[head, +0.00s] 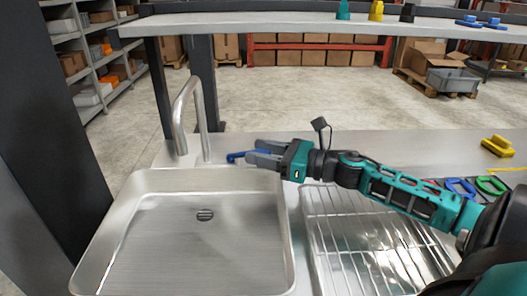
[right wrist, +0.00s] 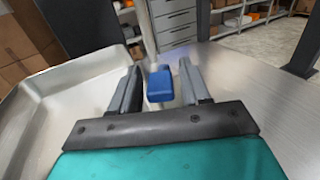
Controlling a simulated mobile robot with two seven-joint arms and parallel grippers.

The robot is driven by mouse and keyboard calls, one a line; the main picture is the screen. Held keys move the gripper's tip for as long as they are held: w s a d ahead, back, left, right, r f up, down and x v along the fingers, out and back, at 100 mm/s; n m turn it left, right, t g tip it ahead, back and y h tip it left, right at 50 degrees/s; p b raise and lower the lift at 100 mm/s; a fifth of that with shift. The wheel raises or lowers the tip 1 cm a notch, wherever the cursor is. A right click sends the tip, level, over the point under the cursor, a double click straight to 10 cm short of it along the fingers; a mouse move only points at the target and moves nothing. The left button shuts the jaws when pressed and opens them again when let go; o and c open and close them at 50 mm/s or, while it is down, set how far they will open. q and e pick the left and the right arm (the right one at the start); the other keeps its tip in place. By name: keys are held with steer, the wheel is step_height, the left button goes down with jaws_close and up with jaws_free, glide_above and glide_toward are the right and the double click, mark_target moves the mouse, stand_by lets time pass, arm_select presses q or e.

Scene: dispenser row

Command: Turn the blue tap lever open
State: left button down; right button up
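The blue tap lever (head: 235,156) sticks out to the right of the base of the curved metal tap (head: 182,112), behind the sink. My right gripper (head: 262,157) reaches in from the right at the lever, with its fingers pointing left toward the tap. In the right wrist view the lever's blue end (right wrist: 160,84) lies between the two open fingers of my right gripper (right wrist: 160,92). A gap shows on each side of it, so neither finger appears to touch it. The fingers hide part of the lever in the head view. My left gripper is not in view.
The empty sink basin (head: 140,250) is at front left, with a wire drying rack (head: 335,228) to its right under my right arm. A raised shelf (head: 270,25) crosses above the back. A yellow object (head: 497,146) and blue and green rings (head: 491,185) lie at right.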

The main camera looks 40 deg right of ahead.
steer(key=shift+o, duration=0.4)
steer(key=shift+s+d, duration=0.35)
steer(key=shift+s, duration=0.2)
steer(key=v, duration=1.1)
steer(key=shift+s+d, duration=0.15)
steer(key=shift+s, duration=0.2)
